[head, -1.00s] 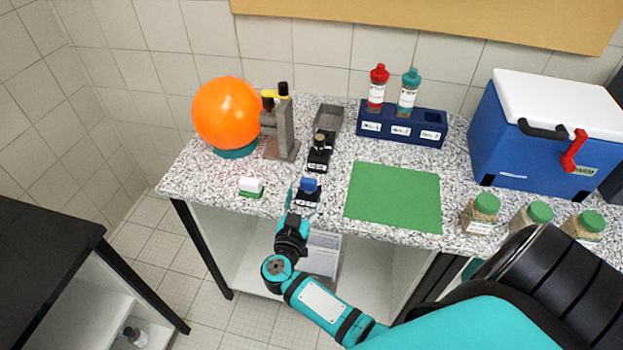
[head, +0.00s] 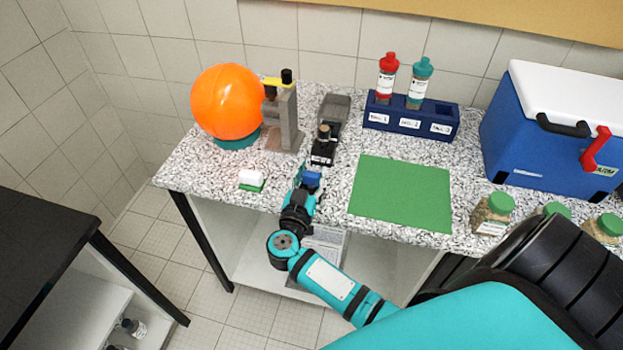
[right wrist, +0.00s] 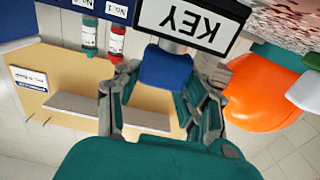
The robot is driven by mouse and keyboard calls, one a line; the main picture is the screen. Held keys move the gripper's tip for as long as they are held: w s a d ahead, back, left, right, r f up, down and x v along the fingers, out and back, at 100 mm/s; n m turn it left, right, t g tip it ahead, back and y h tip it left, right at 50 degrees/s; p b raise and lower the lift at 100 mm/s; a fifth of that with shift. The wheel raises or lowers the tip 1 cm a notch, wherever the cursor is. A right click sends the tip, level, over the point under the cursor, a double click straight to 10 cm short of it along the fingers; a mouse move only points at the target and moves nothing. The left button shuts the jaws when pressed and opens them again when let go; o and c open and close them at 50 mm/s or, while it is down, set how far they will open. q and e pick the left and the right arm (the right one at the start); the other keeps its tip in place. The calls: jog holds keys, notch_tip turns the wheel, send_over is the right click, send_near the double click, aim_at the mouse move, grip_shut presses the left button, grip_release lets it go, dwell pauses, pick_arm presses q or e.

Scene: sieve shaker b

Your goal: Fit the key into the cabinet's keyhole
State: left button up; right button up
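The key shows as a blue head (head: 312,179) near the front edge of the speckled worktop. In the right wrist view the blue head (right wrist: 166,68) stands in front of its black holder with a white KEY label (right wrist: 190,19). My right gripper (head: 306,180) reaches over the worktop edge at the key. Its open fingers (right wrist: 165,85) lie on either side of the blue head, with a small gap showing on each side. I cannot make out a keyhole or clearly identify the cabinet. My left gripper is not in view.
A black device with a knob (head: 323,146) stands just behind the key. A white-and-green block (head: 251,179) lies left, and a green mat (head: 401,193) lies right. An orange ball (head: 226,102), grey stand (head: 287,118), bottle rack (head: 411,119) and blue cooler (head: 540,135) stand farther back.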

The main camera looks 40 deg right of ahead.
jog(key=shift+d, duration=0.1)
jog(key=c, duration=0.4)
jog(key=shift+r, duration=0.1)
